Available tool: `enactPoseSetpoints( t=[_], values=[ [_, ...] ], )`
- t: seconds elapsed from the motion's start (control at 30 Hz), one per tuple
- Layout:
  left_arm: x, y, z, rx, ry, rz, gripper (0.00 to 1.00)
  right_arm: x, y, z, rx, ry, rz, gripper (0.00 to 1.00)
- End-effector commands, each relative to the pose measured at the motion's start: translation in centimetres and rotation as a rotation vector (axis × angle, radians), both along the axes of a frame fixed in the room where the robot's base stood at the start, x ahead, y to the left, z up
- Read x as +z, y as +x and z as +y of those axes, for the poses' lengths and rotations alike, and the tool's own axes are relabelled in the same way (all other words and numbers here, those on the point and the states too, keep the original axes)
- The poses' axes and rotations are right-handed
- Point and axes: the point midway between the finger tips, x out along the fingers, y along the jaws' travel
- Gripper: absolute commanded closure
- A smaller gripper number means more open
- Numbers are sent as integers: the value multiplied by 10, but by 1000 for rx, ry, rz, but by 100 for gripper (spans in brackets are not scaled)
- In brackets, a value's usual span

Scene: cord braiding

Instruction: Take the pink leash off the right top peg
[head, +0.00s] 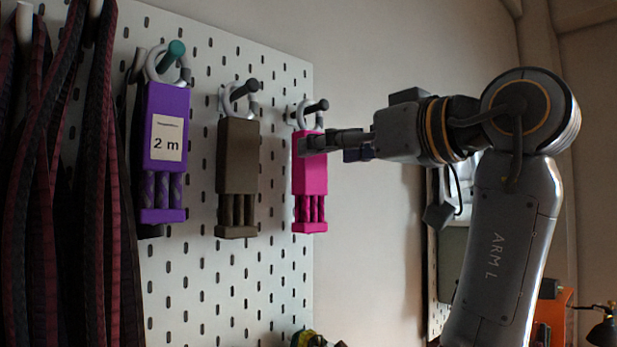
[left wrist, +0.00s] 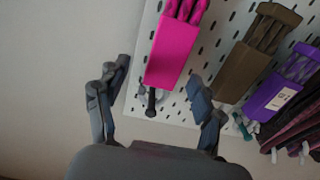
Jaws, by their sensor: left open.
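The pink leash (head: 309,180) hangs by a pale ring on the dark right top peg (head: 318,105) of the white pegboard. My left gripper (head: 318,144) is at the upper part of the pink leash, just below the peg, with its arm reaching in from the right of the head view. In the left wrist view, the pink leash (left wrist: 172,50) and the dark peg (left wrist: 151,102) appear between the two spread fingers of my left gripper (left wrist: 158,76). The fingers are open. I cannot tell whether they touch the leash. My right gripper is not in view.
A brown leash (head: 238,170) and a purple leash (head: 165,140) marked "2 m" hang on pegs to the left on the pegboard (head: 230,290). Long dark red cords (head: 98,200) hang at far left. Bare wall is right of the board.

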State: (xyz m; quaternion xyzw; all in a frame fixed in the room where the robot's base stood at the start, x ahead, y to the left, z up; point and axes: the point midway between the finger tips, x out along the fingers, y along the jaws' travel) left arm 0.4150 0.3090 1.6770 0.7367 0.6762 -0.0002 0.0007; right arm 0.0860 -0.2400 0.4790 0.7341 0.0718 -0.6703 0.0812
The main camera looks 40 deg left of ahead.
Motion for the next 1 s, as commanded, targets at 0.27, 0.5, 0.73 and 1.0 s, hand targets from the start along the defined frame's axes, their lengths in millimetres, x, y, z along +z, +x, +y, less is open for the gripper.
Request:
enactPoseSetpoints(
  t=[0.27, 0.5, 0.73, 1.0],
  values=[
    [4, -3, 40, 3, -1, 1, 32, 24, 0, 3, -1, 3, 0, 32],
    [2, -2, 50, 0, 1, 0, 32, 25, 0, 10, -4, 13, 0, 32],
    [2, -2, 50, 0, 1, 0, 55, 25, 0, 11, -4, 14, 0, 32],
    [2, -2, 50, 0, 1, 0, 97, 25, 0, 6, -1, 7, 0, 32]
  ],
)
